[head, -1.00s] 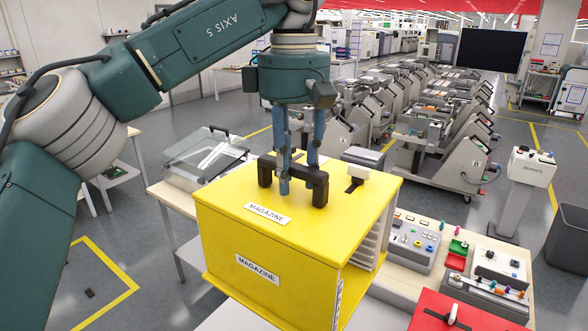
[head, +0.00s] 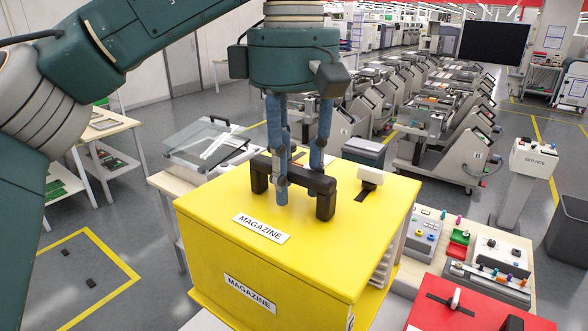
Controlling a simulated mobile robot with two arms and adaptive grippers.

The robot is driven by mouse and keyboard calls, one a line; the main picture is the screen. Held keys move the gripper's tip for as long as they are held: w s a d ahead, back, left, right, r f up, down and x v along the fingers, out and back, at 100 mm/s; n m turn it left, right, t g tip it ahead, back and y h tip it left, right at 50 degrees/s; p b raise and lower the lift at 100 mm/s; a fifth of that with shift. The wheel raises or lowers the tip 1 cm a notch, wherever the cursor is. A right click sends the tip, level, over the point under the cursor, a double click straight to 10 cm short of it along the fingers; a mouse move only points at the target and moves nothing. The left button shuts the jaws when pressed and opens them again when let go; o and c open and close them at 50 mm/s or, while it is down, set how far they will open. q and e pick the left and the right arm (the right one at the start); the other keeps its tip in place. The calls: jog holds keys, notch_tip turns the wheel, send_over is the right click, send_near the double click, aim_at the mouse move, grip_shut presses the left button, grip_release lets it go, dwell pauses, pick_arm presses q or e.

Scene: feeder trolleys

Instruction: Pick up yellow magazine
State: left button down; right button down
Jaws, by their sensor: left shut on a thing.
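The yellow magazine (head: 350,240) is a large box with white "MAGAZINE" labels on its top and front. It fills the lower middle of the head view. A black bridge handle (head: 318,184) stands on its top, with a white latch in a black slot behind it to the right. My left gripper (head: 298,190) points down from above, with its blue fingers shut on the handle. The underside of the magazine is hidden. My right gripper is not in view.
A clear-lidded case (head: 208,142) lies at the left. Feeder trolleys (head: 440,140) stand beyond. Yellow tape marks the floor at left.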

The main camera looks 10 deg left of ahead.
aim_at(302, 229)
pick_arm(q)
jog(key=shift+s+d+r+b, duration=0.1)
jog(key=shift+s+d+b, duration=0.1)
jog(key=shift+s, duration=0.8)
jog(key=shift+s+d+f+b, duration=0.1)
jog(key=shift+s+d+b, duration=0.1)
jog(key=shift+s, duration=0.75)
jog(key=shift+s+d+r+b, duration=0.1)
jog(key=shift+s+d+b, duration=0.1)
jog(key=shift+s, duration=0.8)
